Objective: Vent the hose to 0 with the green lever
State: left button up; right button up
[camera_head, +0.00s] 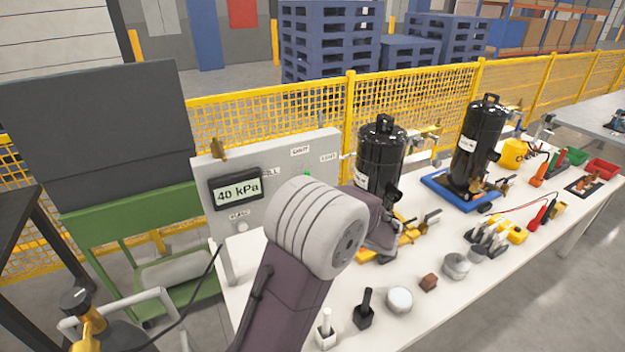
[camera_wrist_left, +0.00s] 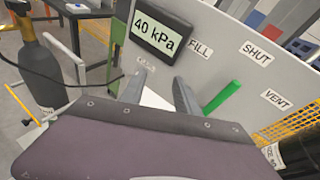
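The grey panel (camera_head: 213,172) carries a gauge (camera_head: 238,190) reading 40 kPa, which also shows in the left wrist view (camera_wrist_left: 157,33). Labels FILL (camera_wrist_left: 200,48), SHUT (camera_wrist_left: 257,52) and VENT (camera_wrist_left: 277,98) are on it. The green lever (camera_wrist_left: 222,97) slants up and right, roughly between the SHUT and VENT directions. In the head view only a bit of green (camera_head: 307,176) shows above my arm. My left gripper (camera_wrist_left: 159,92) has its fingers apart and empty, left of the lever and not visibly touching it. My arm hides it in the head view. My right gripper is in neither view.
Two black compressors (camera_head: 380,155) (camera_head: 474,150) stand right of the panel on the white table (camera_head: 500,285). Small parts (camera_head: 399,299) lie along its front. A dark cylinder (camera_wrist_left: 40,75) and black cable are left of the panel. A yellow mesh fence (camera_head: 270,115) runs behind.

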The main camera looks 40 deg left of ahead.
pick_arm(q)
jog(key=w+d+m+t+y, duration=0.2)
jog(key=w+d+m+t, duration=0.2)
jog(key=w, duration=0.7)
jog(key=p+x, duration=0.1)
jog(key=x, duration=0.7)
jog(key=shift+a+p, duration=0.4)
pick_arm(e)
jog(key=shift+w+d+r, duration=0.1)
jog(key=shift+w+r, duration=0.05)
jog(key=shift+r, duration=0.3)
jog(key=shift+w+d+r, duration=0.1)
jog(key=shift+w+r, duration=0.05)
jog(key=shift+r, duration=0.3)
pick_arm(q)
grip_shut()
